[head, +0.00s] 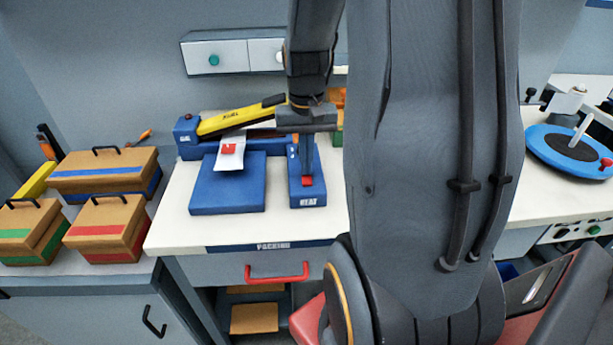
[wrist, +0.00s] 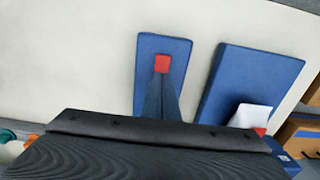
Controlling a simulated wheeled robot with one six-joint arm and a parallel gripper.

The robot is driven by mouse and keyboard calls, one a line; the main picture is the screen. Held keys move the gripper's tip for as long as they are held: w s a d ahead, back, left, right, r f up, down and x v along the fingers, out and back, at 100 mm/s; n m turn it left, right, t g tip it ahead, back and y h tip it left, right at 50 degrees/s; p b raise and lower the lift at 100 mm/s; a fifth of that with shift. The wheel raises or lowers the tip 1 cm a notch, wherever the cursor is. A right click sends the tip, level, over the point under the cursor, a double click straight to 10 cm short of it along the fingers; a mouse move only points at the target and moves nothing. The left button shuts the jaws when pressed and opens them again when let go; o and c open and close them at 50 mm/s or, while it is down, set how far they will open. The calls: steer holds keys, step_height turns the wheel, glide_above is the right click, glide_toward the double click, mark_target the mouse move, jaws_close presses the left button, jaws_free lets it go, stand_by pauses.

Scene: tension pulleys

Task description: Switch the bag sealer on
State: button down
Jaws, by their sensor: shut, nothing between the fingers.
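The bag sealer is a blue machine (head: 187,140) with a raised yellow arm (head: 235,117) on the white bench. A blue box marked HEAT (head: 308,200) stands to its right. Its red switch (head: 307,181) is near the front end and also shows in the wrist view (wrist: 162,63). My gripper (head: 306,172) is shut and empty, pointing down over the HEAT box. Its fingertips (wrist: 161,80) are right by the red switch; I cannot tell whether they touch. A white bag with a red mark (head: 231,158) lies at the sealer, over a blue plate (head: 228,195).
Brown boxes with coloured bands (head: 108,170) stand on the left counter. A drawer with a red handle (head: 277,273) is under the bench. A blue round device (head: 565,150) sits at the right. My arm hides the middle of the head view.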

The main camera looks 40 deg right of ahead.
step_height(320, 180, up, 7)
steer(key=p, duration=0.6)
steer(key=shift+p, duration=0.3)
stand_by(0.6)
